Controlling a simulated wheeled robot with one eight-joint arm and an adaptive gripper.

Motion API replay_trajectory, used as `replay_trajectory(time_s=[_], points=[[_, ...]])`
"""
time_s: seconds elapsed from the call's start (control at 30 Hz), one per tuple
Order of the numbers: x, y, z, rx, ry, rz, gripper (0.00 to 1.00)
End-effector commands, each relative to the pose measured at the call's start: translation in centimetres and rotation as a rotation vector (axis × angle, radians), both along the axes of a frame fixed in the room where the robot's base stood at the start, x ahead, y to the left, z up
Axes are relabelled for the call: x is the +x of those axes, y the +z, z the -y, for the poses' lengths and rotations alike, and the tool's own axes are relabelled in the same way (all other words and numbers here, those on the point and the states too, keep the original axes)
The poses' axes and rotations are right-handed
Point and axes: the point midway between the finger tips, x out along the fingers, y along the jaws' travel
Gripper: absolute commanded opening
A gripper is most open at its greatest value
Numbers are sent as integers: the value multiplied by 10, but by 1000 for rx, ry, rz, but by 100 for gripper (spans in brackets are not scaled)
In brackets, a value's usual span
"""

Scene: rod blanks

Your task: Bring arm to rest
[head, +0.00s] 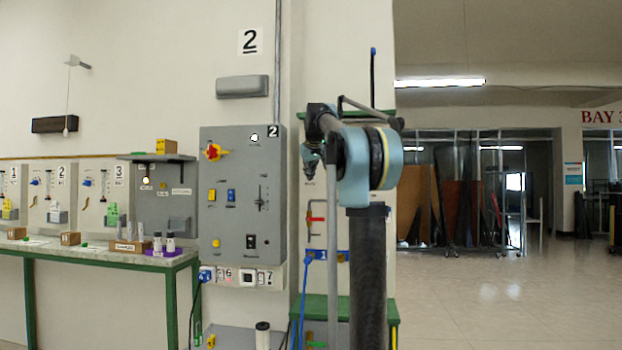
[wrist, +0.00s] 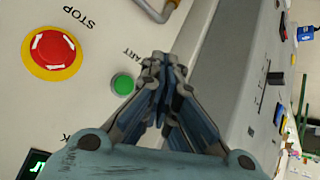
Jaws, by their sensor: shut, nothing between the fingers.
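My arm stands folded in front of the wall panels in the head view, with its pale blue joint high on a dark column. My gripper (head: 310,172) hangs small and dark at the left of that joint, pointing down, with nothing visible in it. In the wrist view my gripper (wrist: 162,64) has its fingers drawn together and empty. The fingers overlap a pale panel in that picture; whether they touch it cannot be told.
The wrist view shows a red stop button (wrist: 53,50) on yellow and a green start button (wrist: 123,84). In the head view, a grey control box (head: 225,220) hangs on the wall and a green-legged workbench (head: 100,257) stands left. Open floor (head: 500,300) lies right.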

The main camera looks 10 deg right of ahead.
Motion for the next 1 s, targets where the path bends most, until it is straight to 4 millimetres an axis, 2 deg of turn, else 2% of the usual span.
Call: replay_trajectory(time_s=[0.37, 0.53, 0.67, 1.0], points=[[0, 0, 0, 0, 0, 0, 0], [-16, -12, 0, 7, -7, -20, 0], [-51, -40, 1, 23, -23, -63, 0], [-167, -141, 1, 67, -77, -202, 0]])
